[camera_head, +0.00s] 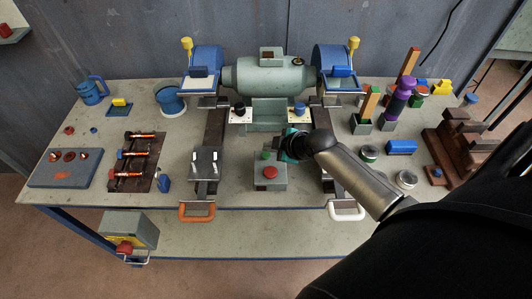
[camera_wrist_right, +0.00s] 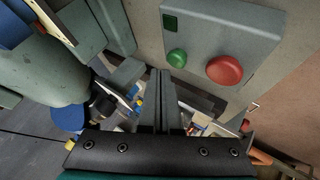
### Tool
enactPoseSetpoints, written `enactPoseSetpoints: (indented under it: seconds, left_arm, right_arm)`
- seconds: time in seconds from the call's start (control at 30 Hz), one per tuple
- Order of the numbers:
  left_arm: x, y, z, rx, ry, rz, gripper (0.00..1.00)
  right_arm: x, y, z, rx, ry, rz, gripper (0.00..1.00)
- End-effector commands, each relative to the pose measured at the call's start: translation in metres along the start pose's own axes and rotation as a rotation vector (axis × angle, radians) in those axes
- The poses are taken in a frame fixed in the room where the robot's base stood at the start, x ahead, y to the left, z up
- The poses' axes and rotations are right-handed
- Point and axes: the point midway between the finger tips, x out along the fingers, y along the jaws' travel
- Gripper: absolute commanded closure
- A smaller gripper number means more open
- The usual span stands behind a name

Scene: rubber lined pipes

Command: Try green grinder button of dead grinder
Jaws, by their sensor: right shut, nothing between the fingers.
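The bench grinder (camera_head: 268,76) stands at the back middle of the bench, a grey-green motor with a blue-guarded wheel at each end. Its grey switch box (camera_head: 259,184) sits in front, with a green button (camera_head: 265,155) and a larger red button (camera_head: 270,172). My right gripper (camera_head: 283,148) is beside the green button at the box's far side. In the right wrist view, its shut, empty fingertips (camera_wrist_right: 160,72) appear just below and left of the green button (camera_wrist_right: 176,58), with the red button (camera_wrist_right: 224,70) to the right. I cannot tell whether they touch it. My left gripper is not in view.
Clamps with orange (camera_head: 197,217) and white (camera_head: 346,216) handles flank the switch box. Tins, blocks and a purple bottle (camera_head: 398,100) crowd the right. A blue mug (camera_head: 91,91) and a grey tray (camera_head: 66,181) are at left. A red stop button (camera_head: 124,248) hangs below the bench's front edge.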

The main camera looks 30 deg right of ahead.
Motion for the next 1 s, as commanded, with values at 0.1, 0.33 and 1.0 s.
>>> enactPoseSetpoints:
  seconds: [0.1,0.33,1.0]
  left_arm:
    - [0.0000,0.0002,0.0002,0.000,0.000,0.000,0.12]
    - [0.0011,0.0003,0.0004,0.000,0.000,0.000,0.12]
    - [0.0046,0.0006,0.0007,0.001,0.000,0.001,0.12]
  right_arm:
    - [0.0000,0.0000,0.0000,0.000,0.000,0.000,1.00]
    - [0.0015,-0.0011,0.0012,0.000,0.000,0.000,1.00]
    - [0.0068,-0.0048,0.0048,0.000,0.000,0.000,1.00]
